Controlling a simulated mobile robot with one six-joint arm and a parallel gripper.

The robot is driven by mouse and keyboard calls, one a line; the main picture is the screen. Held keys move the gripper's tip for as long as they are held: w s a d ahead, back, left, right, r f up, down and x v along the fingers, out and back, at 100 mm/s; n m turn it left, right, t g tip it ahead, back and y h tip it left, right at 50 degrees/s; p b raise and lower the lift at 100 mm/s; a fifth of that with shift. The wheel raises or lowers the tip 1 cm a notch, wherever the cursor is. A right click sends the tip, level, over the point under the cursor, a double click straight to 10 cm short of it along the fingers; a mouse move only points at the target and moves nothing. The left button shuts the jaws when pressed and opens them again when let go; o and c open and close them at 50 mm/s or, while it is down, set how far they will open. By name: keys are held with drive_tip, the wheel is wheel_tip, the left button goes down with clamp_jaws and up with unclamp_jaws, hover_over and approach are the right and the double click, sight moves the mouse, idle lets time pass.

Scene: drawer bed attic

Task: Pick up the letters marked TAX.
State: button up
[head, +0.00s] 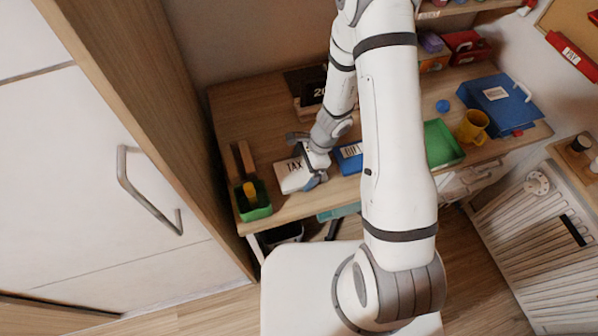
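The letters marked TAX (290,177) are a white bundle with dark print, at the front left of the wooden desk in the head view. My gripper (312,168) is at the right end of the bundle, angled down from the upper right. It overlaps the letters in the picture and partly covers them. I cannot tell whether its fingers touch or grip the bundle, or how far apart they are.
A green box (262,208) with a yellow item stands left of the letters. A blue labelled item (349,158) lies close to the right. A green tray (442,146), yellow mug (472,127) and blue binder (500,100) are farther right. A tall cabinet (95,170) borders the left.

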drive_tip(key=c, duration=0.6)
drive_tip(key=shift+r, duration=0.1)
